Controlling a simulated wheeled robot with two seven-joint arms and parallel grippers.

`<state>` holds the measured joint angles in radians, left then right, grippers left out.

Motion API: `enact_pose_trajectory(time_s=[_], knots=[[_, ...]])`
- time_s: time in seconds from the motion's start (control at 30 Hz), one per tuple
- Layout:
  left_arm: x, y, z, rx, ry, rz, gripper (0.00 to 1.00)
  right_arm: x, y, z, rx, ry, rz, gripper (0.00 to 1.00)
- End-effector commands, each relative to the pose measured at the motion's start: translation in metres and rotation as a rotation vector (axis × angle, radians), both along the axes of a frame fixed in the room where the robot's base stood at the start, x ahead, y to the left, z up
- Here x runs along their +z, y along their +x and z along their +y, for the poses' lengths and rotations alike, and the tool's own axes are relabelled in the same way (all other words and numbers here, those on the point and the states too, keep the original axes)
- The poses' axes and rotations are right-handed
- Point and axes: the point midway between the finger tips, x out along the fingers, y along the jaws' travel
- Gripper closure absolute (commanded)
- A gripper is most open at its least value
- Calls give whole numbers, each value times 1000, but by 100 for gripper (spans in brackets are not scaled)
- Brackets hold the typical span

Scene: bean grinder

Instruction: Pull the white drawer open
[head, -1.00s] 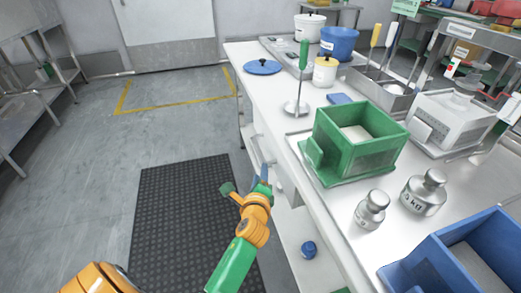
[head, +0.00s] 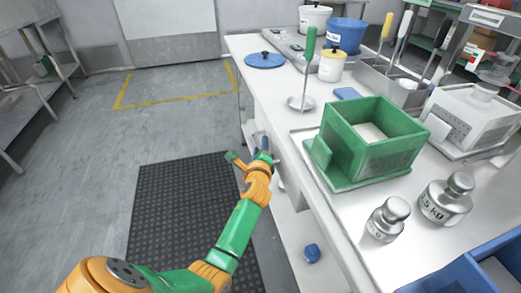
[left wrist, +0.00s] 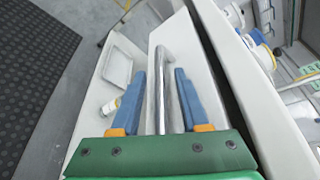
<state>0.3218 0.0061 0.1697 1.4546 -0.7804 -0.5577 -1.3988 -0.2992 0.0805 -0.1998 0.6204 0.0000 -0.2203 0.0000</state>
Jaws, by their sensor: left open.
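The white drawer front (left wrist: 205,75) fills the middle of the left wrist view. A long metal bar handle (left wrist: 163,75) runs along it. My left gripper (left wrist: 168,72) is open, with one blue finger on each side of the handle. I cannot tell whether the fingers touch the handle. In the head view my left gripper (head: 252,158) is at the side of the white table, below its top, and the drawer there is largely hidden. A dark gap lies along the drawer's edge under the tabletop; I cannot tell whether the drawer is shut. My right gripper is not in view.
The white table (head: 270,95) carries a green bin (head: 372,150), steel weights (head: 388,220), a ladle (head: 304,100) and a blue lid (head: 265,60). A blue object (head: 312,252) sits on the lower shelf. The floor around the black mat (head: 180,200) is clear.

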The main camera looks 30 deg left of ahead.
Motion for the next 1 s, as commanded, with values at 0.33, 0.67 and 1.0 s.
enact_pose_trajectory(time_s=[0.33,0.67,1.0], knots=[[0,0,0,0,0,0,98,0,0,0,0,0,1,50],[0,0,0,0,-1,1,100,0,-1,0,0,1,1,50],[0,0,0,0,-1,1,100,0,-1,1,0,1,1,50]])
